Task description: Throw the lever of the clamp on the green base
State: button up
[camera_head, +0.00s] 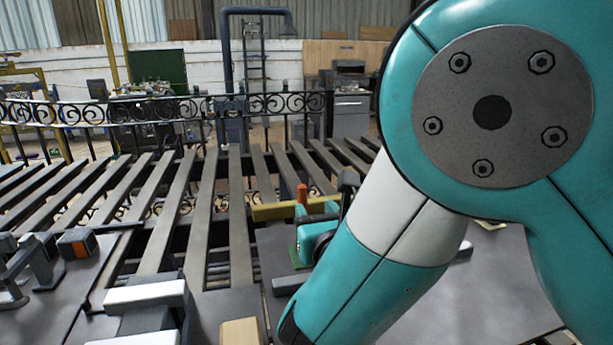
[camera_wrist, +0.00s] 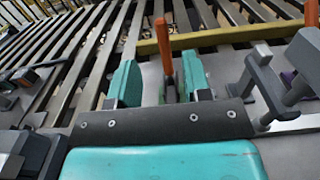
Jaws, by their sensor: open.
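An orange lever (camera_wrist: 162,48) stands upright in the wrist view, with a dark bracket (camera_wrist: 172,93) at its foot. My gripper (camera_wrist: 160,78) is open, with one teal finger to the left of the lever and one to the right. I cannot tell whether either finger touches it. In the head view the orange lever tip (camera_head: 302,190) shows beside my gripper (camera_head: 318,232), which is partly hidden by my arm.
A grey clamp-like fixture (camera_wrist: 268,85) stands close to the right in the wrist view. A yellow bar (camera_head: 282,211) lies behind the lever. An orange-ended block (camera_head: 77,243) and grey fixtures stand at left. Slatted metal (camera_head: 208,205) and an ornate railing (camera_head: 85,113) lie beyond.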

aim_at(303, 189)
jog(key=p+x, duration=0.4)
jog(key=x, duration=0.8)
jog(key=shift+w, duration=0.15)
jog(key=shift+c, duration=0.3)
